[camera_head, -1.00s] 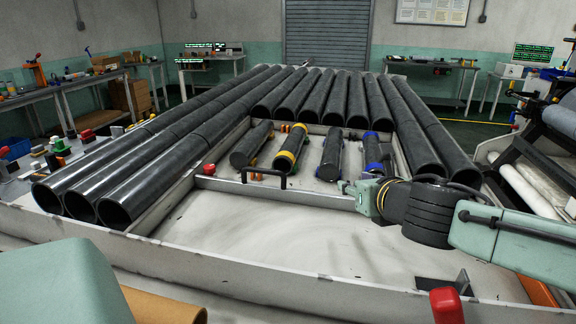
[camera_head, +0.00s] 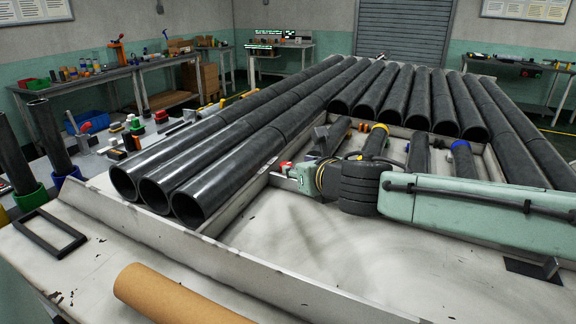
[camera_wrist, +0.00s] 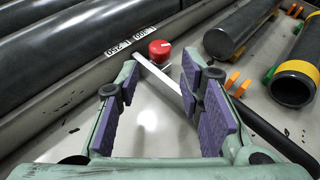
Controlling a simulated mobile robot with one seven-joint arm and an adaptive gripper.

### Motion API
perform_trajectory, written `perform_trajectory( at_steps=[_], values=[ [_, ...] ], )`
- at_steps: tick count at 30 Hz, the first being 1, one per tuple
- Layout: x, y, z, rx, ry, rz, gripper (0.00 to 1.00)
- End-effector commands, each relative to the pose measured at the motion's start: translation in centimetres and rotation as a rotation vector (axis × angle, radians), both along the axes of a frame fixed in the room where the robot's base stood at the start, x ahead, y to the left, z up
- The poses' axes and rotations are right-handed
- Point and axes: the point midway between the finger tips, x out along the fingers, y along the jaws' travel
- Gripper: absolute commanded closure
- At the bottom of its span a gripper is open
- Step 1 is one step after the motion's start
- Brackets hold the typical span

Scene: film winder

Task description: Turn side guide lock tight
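The side guide lock appears to be a red knob (camera_wrist: 160,50) with a white mark on top, beside the inner wall of the tray, in the wrist view. It also shows in the head view as a small red spot (camera_head: 286,166) at the tip of my gripper (camera_head: 300,174). In the wrist view my gripper (camera_wrist: 160,72) is open, with purple pads on both fingers. The knob lies ahead of the fingertips, in the gap between them, and nothing is held. I cannot tell from the pictures how tight the lock is.
A thin white crossbar (camera_wrist: 165,83) runs from near the knob between my fingers. Large black tubes (camera_head: 228,165) lie along the left. Smaller rolls, one with a yellow band (camera_wrist: 296,70), lie right of the knob. A brown roll (camera_head: 170,297) lies in front.

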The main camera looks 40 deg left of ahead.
Motion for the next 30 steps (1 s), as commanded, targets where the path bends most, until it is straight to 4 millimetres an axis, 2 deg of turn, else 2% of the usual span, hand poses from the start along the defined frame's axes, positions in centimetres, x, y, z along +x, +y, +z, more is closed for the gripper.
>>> perform_trajectory(
  at_steps=[6, 12, 18, 26, 30],
  values=[
    [1.8, 3.4, -1.5, 0.000, -0.001, 0.004, 0.66],
    [3.3, 5.7, -2.6, 0.000, 0.001, 0.002, 0.66],
    [4.0, 6.6, -3.1, 0.001, 0.000, 0.000, 0.66],
    [4.0, 6.6, -3.2, 0.000, 0.001, 0.000, 0.66],
    [4.0, 6.6, -3.2, 0.000, 0.001, 0.000, 0.74]
  ],
)
